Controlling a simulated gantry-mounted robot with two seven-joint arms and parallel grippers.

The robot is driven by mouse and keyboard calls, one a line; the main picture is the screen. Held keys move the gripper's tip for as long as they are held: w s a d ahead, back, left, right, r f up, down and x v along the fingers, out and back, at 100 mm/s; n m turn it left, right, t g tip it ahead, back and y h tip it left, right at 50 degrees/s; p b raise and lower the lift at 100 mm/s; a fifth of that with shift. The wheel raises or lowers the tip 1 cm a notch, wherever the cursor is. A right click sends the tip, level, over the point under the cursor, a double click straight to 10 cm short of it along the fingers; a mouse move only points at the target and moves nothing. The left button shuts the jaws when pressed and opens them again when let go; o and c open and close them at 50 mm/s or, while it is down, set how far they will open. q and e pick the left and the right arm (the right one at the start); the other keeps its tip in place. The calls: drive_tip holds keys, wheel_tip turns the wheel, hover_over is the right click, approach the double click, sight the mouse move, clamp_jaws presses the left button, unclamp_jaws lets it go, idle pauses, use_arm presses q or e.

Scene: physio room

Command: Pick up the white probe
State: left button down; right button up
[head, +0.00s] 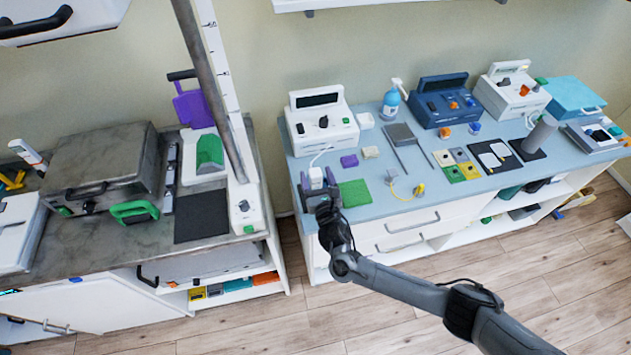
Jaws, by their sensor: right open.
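The white probe (316,176) stands at the left front corner of the right-hand blue-grey counter (370,202). A thin white cable runs from its top towards the white device (322,120) behind it. My right gripper (318,186) is at the probe, its arm coming in from the lower right. Its jaws are open, with dark finger parts on the left and right of the probe. The probe's lower part is hidden by the gripper, and I cannot tell whether the fingers touch it. My left gripper is not in view.
A green pad (355,193) and a purple block (349,161) lie just right of the gripper. A gap with wooden floor (289,233) separates the left-hand bench (110,247) from the counter.

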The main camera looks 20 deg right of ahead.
drive_tip(key=shift+w, duration=0.65)
drive_tip(key=c, duration=1)
drive_tip(key=shift+c, duration=0.3)
